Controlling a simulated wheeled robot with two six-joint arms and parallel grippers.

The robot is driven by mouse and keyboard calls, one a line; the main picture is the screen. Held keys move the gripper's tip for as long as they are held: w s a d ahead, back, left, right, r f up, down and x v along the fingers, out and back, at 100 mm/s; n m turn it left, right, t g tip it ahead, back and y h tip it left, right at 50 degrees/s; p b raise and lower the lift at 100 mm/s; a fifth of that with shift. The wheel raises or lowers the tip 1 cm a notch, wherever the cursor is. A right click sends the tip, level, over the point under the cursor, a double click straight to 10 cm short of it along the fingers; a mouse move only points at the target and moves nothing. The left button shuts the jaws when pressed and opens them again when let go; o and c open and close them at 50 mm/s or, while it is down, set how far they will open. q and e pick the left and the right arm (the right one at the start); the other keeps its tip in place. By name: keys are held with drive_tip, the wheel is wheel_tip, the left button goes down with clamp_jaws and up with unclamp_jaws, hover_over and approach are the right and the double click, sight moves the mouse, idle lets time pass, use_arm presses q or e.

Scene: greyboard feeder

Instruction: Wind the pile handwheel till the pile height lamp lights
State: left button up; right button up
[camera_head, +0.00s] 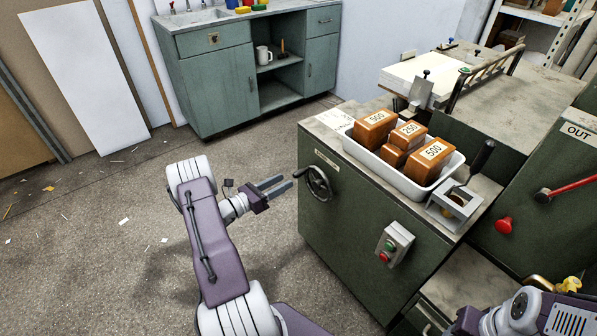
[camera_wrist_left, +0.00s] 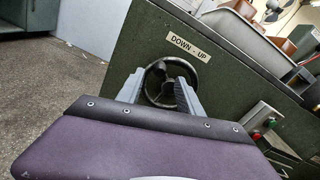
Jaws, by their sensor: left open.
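The pile handwheel (camera_head: 319,184) is a dark spoked wheel on the side of the green cabinet. In the left wrist view the handwheel (camera_wrist_left: 166,92) sits below a "DOWN - UP" label (camera_wrist_left: 188,47). In the wrist view the left gripper's fingers (camera_wrist_left: 156,77) overlap the wheel's two sides; contact is unclear. My right gripper (camera_head: 467,321) is partly visible at the bottom right, its fingers not clear. I cannot identify the pile height lamp.
A white tray (camera_head: 368,162) of brown labelled blocks stands on the green cabinet (camera_head: 340,222). A box with green and red buttons (camera_head: 395,244) is right of the wheel. A red-handled lever (camera_head: 570,187) is farther right. The floor around my left arm is mostly clear.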

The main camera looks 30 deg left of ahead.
sight(298, 174)
use_arm(q)
drive_tip(key=b+x, duration=0.1)
drive_tip(key=x, duration=0.5)
drive_tip(key=shift+w+d+f+b, duration=0.1)
drive_tip(key=shift+w+d+b, duration=0.05)
drive_tip(key=shift+w+b, duration=0.2)
drive_tip(key=shift+w+d, duration=0.1)
drive_tip(key=shift+w, duration=0.3)
clamp_jaws()
idle(0.6)
